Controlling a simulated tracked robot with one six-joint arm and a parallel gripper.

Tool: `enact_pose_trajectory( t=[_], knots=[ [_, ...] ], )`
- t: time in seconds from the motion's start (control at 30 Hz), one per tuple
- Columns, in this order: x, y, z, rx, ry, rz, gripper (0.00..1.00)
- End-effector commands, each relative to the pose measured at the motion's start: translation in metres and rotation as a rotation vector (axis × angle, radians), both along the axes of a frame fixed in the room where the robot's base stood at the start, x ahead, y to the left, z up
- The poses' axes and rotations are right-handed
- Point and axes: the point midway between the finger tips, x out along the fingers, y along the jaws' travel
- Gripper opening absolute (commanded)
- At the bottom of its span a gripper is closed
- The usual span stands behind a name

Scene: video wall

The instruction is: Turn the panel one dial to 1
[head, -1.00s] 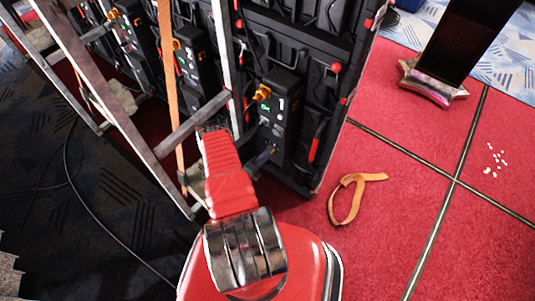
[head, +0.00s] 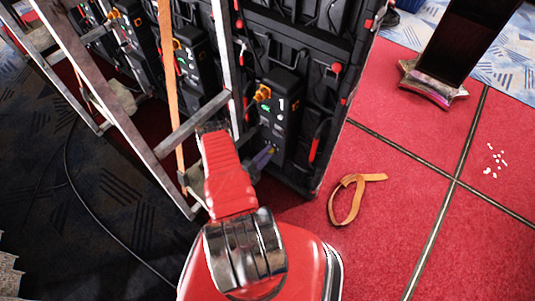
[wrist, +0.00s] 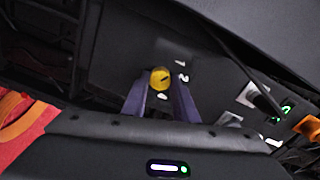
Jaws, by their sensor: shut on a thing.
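The panel one dial is a small yellow knob (wrist: 160,79) on a dark panel in the wrist view. My gripper (wrist: 160,88) has its two blue-purple fingers on either side of the knob, shut on it. Small white marks stand just right of the knob; one looks like a 2, and which mark the knob points to is not clear. In the head view my gripper (head: 262,158) reaches the lower part of the black control box (head: 282,105), and the knob itself is hidden there.
A metal frame (head: 222,60) with an orange strap (head: 168,70) stands left of the arm. Black cables hang beside the box. An orange strap loop (head: 345,200) and white bits (head: 495,160) lie on the open red floor to the right.

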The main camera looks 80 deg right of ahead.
Motion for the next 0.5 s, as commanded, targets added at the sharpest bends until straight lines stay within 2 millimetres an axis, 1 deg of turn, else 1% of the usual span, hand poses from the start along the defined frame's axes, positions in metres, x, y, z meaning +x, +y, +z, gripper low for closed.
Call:
enact_pose_trajectory(
  t=[0.07,0.1,0.37,0.5],
  knots=[
    [0.0004,0.0013,-0.0037,0.011,-0.002,0.004,0.04],
    [0.0004,0.0013,-0.0037,0.011,-0.002,0.004,0.27],
    [0.0001,0.0007,-0.0021,0.007,-0.002,0.002,0.45],
    [0.0001,0.0005,-0.0016,0.004,-0.002,0.002,0.45]
  ],
)
